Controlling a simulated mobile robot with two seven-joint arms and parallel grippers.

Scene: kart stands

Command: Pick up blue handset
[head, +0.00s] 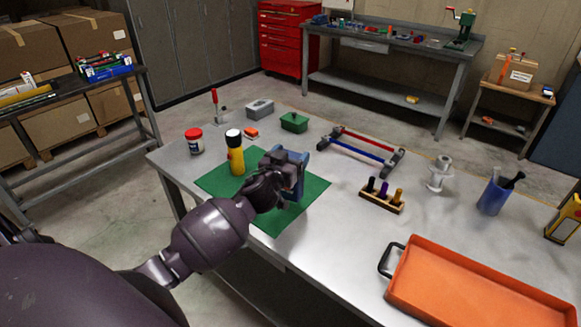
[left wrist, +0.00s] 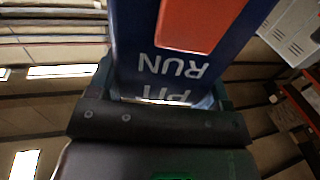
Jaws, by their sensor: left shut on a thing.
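The blue handset (head: 303,160) is in my left gripper (head: 294,172), over the far right part of the green mat (head: 310,196) on the metal table. In the left wrist view the blue handset (left wrist: 135,38) fills the space between the fingers, with white lettering and an orange-red panel on its face. My left gripper is shut on it. The gripper and wrist hide part of the handset in the head view, and I cannot tell how far it is above the mat. My right gripper is not in view.
Bare table lies between mat and tray.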

